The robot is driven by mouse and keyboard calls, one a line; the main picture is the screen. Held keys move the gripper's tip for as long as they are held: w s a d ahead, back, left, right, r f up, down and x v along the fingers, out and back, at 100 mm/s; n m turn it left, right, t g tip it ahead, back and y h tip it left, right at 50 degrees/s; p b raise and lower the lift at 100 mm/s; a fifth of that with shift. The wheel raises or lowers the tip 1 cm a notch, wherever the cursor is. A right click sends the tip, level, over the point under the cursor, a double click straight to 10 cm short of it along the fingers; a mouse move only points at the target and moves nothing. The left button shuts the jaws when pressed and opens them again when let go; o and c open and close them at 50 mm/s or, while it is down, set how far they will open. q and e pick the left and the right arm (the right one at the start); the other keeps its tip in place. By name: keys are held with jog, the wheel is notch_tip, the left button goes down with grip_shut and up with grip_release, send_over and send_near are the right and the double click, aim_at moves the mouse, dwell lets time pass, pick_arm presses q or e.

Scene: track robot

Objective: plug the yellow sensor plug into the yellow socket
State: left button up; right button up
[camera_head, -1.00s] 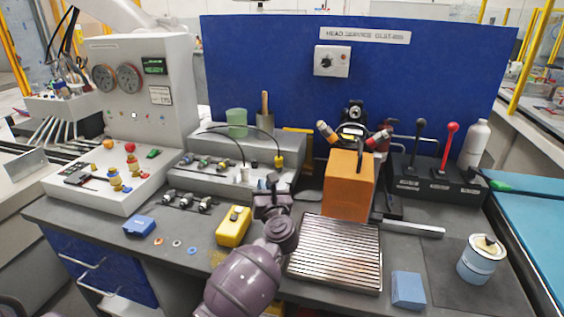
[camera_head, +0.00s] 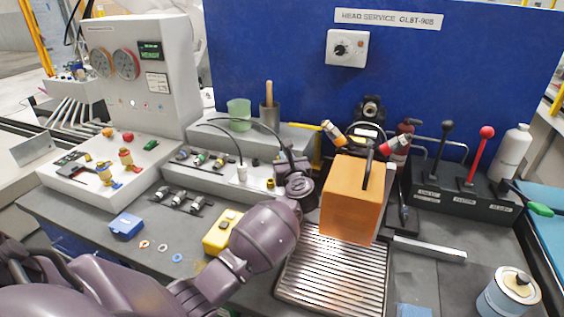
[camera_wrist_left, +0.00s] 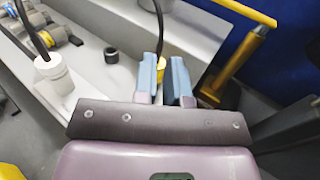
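In the left wrist view a black cable runs down to a small yellow piece, apparently the sensor plug (camera_wrist_left: 161,66), seen in the narrow gap between two blue fingertips. My left gripper (camera_wrist_left: 164,78) is at this piece; whether the fingers press on it is unclear. In the head view my left gripper (camera_head: 290,163) is at the right end of the grey connector box and hides the cable's end. A small brass-yellow cylinder (camera_head: 270,183) shows just left of it; I cannot tell whether it is plug or socket. I cannot clearly identify the yellow socket. My right gripper is not in view.
A white plug (camera_head: 242,173) on a cable stands on the connector box (camera_head: 205,178), near a black ring (camera_wrist_left: 111,55). A yellow box (camera_head: 221,232) lies in front.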

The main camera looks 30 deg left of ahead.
pick_arm(q)
jog(key=x, duration=0.5)
jog(key=shift+f, duration=0.4)
jog(key=shift+w+a, duration=0.25)
jog(key=shift+w, duration=0.05)
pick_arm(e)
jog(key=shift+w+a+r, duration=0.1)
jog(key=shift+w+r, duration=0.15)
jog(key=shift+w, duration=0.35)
pick_arm(q)
jog(key=shift+c, duration=0.4)
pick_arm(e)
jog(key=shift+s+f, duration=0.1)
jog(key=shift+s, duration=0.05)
